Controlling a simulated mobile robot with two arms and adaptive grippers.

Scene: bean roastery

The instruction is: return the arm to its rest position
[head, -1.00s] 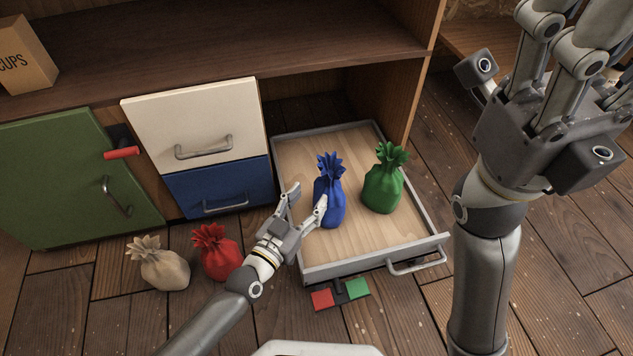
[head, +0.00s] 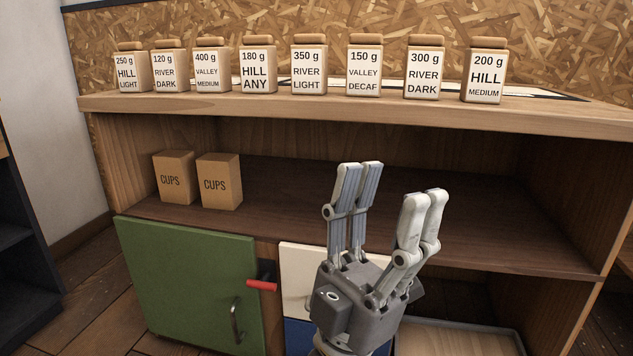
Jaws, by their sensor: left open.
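My left gripper (head: 392,185) is raised in the lower middle of the head view, fingers pointing up. Its fingers are spread wide with nothing between them. It stands in front of the cabinet's open shelf and covers part of the white drawer front (head: 297,270) and the blue drawer front (head: 298,338). My right gripper is out of view.
The cabinet's green door (head: 190,285) is closed, with a red handle (head: 262,286) beside it. Two CUPS boxes (head: 174,178) stand on the shelf. Several labelled canisters (head: 309,70) line the top.

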